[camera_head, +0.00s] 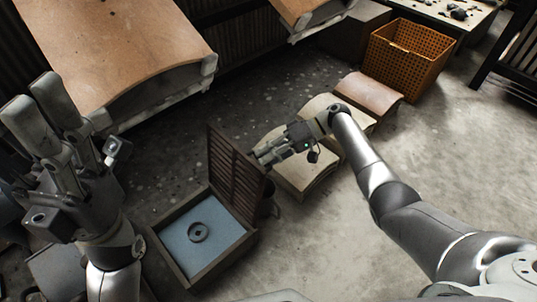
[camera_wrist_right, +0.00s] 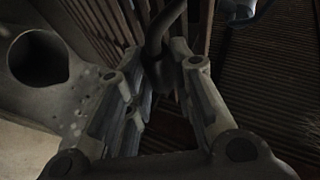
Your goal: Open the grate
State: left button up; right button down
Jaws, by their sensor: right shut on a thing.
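The grate (camera_head: 235,168) is a dark brown slatted panel. It stands raised, close to upright, at the far right edge of a shallow wooden box (camera_head: 175,262). The box's blue inside shows, with a dark round disc (camera_head: 198,232) lying in it. My right gripper (camera_head: 263,158) is at the grate's right side, shut on its handle. In the right wrist view, a dark curved handle (camera_wrist_right: 166,28) runs between the fingers (camera_wrist_right: 155,65), with slats (camera_wrist_right: 105,22) behind. My left gripper (camera_head: 36,98) is raised at the left, open and empty, away from the grate.
Curved tan panels (camera_head: 300,170) lie on the floor beyond my right gripper. An orange basket (camera_head: 408,58) stands at the back right. A large curved wooden top (camera_head: 115,45) is at the upper left. Bare concrete floor (camera_head: 330,235) lies right of the box.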

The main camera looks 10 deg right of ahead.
jog(key=shift+s+a+f, duration=0.2)
jog(key=shift+s+f, duration=0.15)
jog(key=shift+f, duration=0.3)
jog(key=c, duration=1.6)
grip_release()
jog(key=shift+g, duration=0.3)
jog(key=o, duration=0.3)
jog(key=shift+w+a, duration=0.1)
jog(key=shift+w, duration=0.1)
jog(key=shift+o, duration=0.2)
jog(key=shift+r, duration=0.1)
jog(key=v, duration=1.2)
jog(key=shift+r, duration=0.1)
